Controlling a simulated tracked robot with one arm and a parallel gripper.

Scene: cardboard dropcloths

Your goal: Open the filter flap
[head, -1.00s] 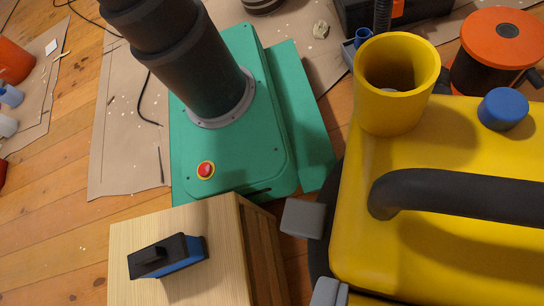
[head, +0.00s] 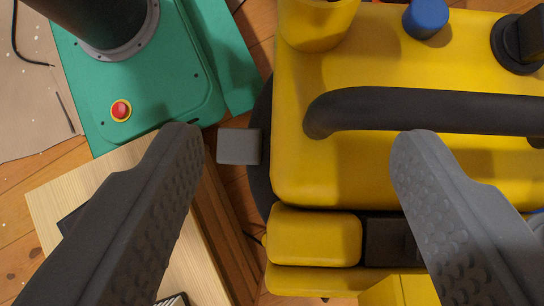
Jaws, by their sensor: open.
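A yellow machine (head: 370,170) with a black curved handle (head: 420,108) fills the right and middle of the view. On its near side is a rounded yellow panel (head: 313,237) with a dark block (head: 390,240) beside it on the right. This panel looks like the filter flap and appears closed, though I cannot be sure. My gripper (head: 300,138) is open and empty, its two grey fingers wide apart above the machine. The right finger covers part of the machine's near side. The panel shows between the fingers, apart from both.
A grey block (head: 240,146) sticks out at the machine's left side. A wooden crate (head: 110,180) stands on the left, partly behind the left finger. A blue cap (head: 425,18) sits on top of the machine. Cardboard (head: 30,105) covers floor at far left.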

